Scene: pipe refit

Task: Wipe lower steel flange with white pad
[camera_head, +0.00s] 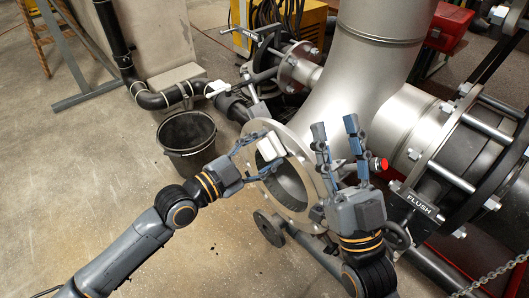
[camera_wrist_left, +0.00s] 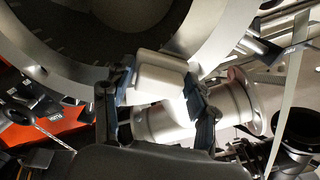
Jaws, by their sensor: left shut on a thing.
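The lower steel flange (camera_head: 301,212) is a round metal ring at the open end of the large steel pipe. The white pad (camera_head: 270,146) is in my left gripper (camera_head: 258,152), at the flange's upper left rim. In the left wrist view the white pad (camera_wrist_left: 158,76) sits between the two fingers of the left gripper (camera_wrist_left: 160,92), close to the curved flange rim (camera_wrist_left: 70,82). I cannot tell whether the pad touches the flange. My right gripper (camera_head: 340,148) is open and empty, with its fingers pointing up in front of the pipe, right of the flange opening.
A black bucket (camera_head: 187,134) stands on the floor left of the flange. A red-capped part (camera_head: 380,164) is just right of my right gripper. A pipe with a FLUSH label (camera_head: 420,204) is at the right. The concrete floor at left is mostly clear.

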